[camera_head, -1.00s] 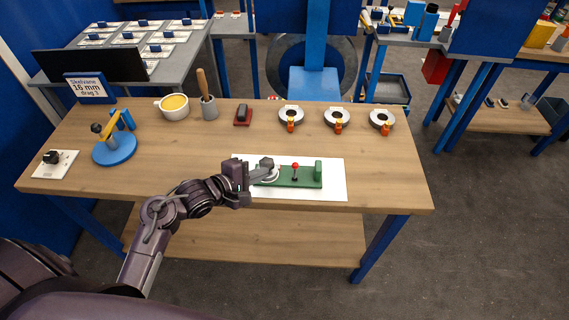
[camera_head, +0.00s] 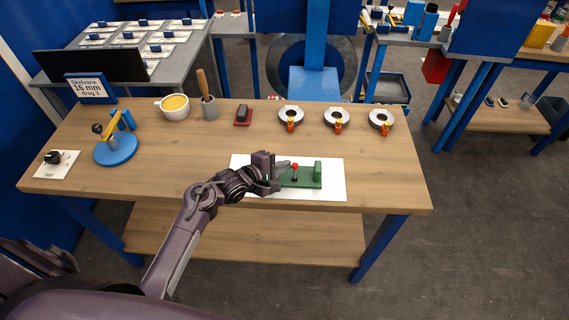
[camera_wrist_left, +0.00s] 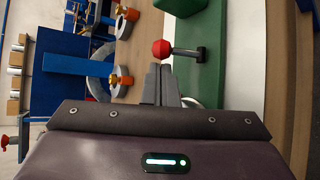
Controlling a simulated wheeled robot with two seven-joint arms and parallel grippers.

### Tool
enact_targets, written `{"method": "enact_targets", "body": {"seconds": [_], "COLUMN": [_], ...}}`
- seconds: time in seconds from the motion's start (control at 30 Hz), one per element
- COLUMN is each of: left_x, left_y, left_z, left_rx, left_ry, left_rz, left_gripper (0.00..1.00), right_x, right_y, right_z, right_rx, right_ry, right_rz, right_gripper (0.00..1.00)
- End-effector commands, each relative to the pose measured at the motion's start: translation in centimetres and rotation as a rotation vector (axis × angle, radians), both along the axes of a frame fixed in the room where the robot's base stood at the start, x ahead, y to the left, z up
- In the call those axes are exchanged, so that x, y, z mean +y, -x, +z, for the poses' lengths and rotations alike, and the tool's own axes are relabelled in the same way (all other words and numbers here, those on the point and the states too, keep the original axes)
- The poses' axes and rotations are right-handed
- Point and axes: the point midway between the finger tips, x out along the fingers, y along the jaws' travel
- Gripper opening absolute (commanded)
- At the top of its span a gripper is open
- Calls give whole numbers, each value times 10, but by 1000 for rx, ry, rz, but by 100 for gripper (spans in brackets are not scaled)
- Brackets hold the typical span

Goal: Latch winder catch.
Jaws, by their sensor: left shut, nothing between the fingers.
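The fixture's left end is hidden behind my gripper. My right gripper is not in view.
A blue round stand with a yellow arm (camera_head: 115,149) is at the table's left. The table's right front is clear.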

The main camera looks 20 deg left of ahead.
Motion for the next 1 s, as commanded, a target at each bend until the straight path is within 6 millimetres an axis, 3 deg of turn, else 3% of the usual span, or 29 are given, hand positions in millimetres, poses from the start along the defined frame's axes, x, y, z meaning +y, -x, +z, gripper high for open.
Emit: {"method": "enact_targets", "body": {"seconds": [0.2,1.0], "left_x": [-4,-4], "left_y": [-8,-4], "left_z": [-4,-3], "left_rx": [0,-78], "left_ry": [-1,-22], "left_rz": [0,1], "left_gripper": [0,0], "right_x": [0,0], "right_y": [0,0], "right_z": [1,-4], "right_rx": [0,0], "right_ry": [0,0], "right_rz": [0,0], "right_gripper": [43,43]}}
